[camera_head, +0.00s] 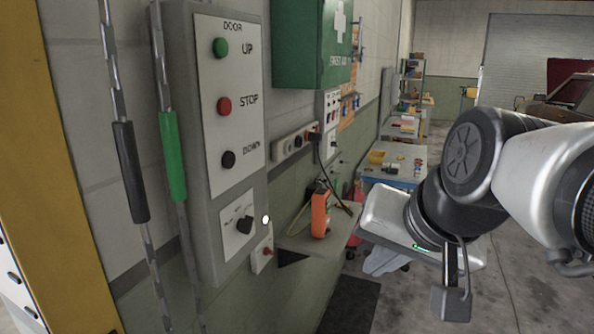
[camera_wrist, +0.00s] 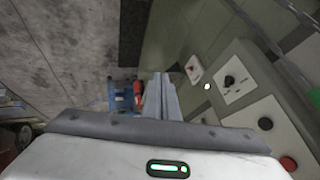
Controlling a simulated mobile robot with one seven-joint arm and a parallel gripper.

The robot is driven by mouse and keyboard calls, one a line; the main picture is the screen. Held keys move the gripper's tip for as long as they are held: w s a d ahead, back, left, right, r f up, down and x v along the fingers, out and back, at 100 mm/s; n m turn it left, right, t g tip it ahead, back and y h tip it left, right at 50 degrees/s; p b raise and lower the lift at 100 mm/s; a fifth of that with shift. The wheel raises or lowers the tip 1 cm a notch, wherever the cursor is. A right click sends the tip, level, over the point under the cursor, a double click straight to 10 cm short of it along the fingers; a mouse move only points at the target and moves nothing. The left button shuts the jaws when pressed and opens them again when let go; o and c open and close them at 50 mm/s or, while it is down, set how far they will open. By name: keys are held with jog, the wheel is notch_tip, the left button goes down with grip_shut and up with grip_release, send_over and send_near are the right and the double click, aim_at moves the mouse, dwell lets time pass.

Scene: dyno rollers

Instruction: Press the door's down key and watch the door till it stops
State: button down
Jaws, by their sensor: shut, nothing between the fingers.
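The grey door control box (camera_head: 215,270) is on the wall at left in the head view. Its panel has a green UP key (camera_head: 221,47), a red STOP key (camera_head: 224,105) and a black DOWN key (camera_head: 228,160), with a rotary switch (camera_head: 244,225) below. In the wrist view the black key (camera_wrist: 265,123) is at right of my gripper (camera_wrist: 166,95). My gripper is shut, empty and apart from the box. A pale ribbed roller door (camera_head: 532,65) is at the far back right; its lower edge is hidden.
Two hanging chains with a black grip (camera_head: 130,172) and a green grip (camera_head: 173,156) are left of the box. A small shelf (camera_head: 325,241) with an orange device (camera_head: 320,213) juts out beyond it. A green first-aid cabinet (camera_head: 312,45) hangs above. Open floor is at right.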

aim_at(229, 160)
jog(key=w+a+r+m+t+y+b, duration=0.2)
jog(key=w+a+r+m+y+b, duration=0.2)
jog(key=w+a+r, duration=0.5)
jog(key=w+a+m, duration=0.2)
jog(key=a, duration=0.1)
jog(key=shift+w+a+r+y+b, duration=0.35)
jog(key=shift+y, duration=0.05)
jog(key=shift+a, duration=0.1)
jog(key=w+a+p, duration=0.3)
jog(key=a, duration=0.5)
jog(key=shift+p, duration=0.4)
jog(key=shift+a, duration=0.15)
dwell(0.8)
jog(key=shift+w+a, duration=0.1)
jog(key=shift+a, duration=0.2)
